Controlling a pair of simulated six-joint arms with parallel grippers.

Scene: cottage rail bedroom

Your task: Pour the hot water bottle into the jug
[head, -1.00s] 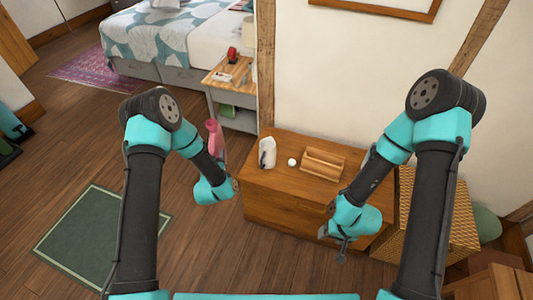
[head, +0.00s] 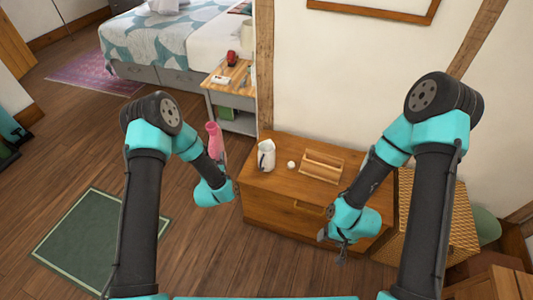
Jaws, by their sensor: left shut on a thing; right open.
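The pink hot water bottle (head: 214,141) shows upright behind my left arm, left of the dresser. My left gripper (head: 222,166) is shut on it; its fingers and the bottle's lower part are mostly hidden by my wrist and forearm. The white jug (head: 267,154) stands upright on the left part of the wooden dresser top, to the right of the bottle and apart from it. My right gripper (head: 333,245) is open and empty, low in front of the dresser's right side.
On the dresser (head: 270,187), a small white round thing (head: 291,165) and a wooden rack (head: 321,166) stand right of the jug. A nightstand (head: 231,97) and bed are behind. A wicker basket (head: 425,220) stands at right. Bare dresser top lies in front of the jug.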

